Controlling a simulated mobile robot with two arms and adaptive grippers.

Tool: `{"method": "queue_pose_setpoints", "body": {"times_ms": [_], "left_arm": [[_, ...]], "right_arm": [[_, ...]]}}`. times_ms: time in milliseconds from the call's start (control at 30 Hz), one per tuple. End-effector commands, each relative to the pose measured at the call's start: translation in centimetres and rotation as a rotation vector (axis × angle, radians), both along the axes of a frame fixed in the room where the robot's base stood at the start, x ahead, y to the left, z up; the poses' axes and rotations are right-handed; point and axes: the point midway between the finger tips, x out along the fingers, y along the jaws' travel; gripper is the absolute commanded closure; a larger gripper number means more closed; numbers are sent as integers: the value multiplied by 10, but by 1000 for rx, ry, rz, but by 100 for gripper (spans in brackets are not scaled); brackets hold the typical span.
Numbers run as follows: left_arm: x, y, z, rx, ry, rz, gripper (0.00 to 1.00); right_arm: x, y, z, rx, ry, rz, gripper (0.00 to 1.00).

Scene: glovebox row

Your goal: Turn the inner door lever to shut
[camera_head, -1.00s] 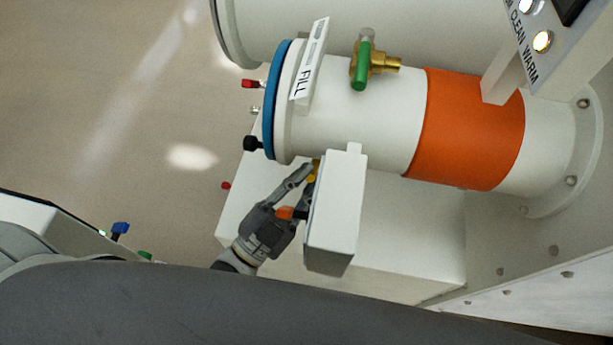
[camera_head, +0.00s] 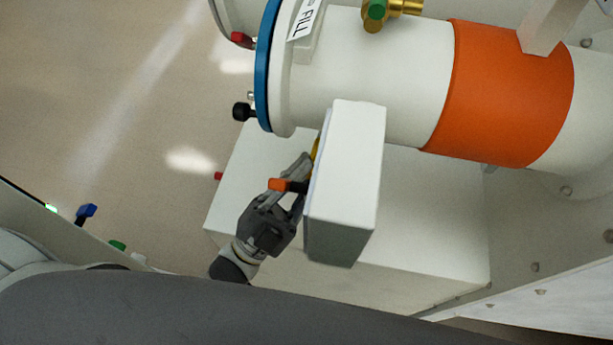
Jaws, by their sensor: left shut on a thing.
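A lever with an orange end (camera_head: 281,185) sticks out to the left from the hidden face of a white box (camera_head: 345,175). My left gripper (camera_head: 300,177) is at the left side of this box, shut on the lever, with the orange end showing past the fingers. Part of a yellow piece (camera_head: 316,150) shows between the upper fingertip and the box. The box hides the face that carries the lever, so markings there cannot be read. My right gripper is not in view.
Above the box runs a white cylinder (camera_head: 375,70) with an orange band (camera_head: 500,95), a blue ring (camera_head: 264,70) and a black knob (camera_head: 243,112). A green-handled brass valve (camera_head: 378,12) sits on top. Open floor (camera_head: 120,120) lies left.

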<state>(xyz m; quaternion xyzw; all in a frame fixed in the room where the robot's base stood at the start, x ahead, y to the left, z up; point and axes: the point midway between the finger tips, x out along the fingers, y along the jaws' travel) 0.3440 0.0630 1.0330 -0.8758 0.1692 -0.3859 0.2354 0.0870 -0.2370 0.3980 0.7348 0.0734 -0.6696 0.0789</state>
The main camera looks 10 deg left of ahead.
Motion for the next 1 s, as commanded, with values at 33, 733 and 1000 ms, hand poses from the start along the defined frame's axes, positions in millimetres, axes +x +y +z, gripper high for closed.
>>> {"method": "queue_pose_setpoints", "body": {"times_ms": [33,733,1000], "left_arm": [[0,0,-5,2,-8,0,100],[-1,0,-3,1,-20,1,76],[0,0,6,0,13,0,76]], "right_arm": [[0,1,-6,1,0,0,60],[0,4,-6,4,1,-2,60],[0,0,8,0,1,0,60]]}}
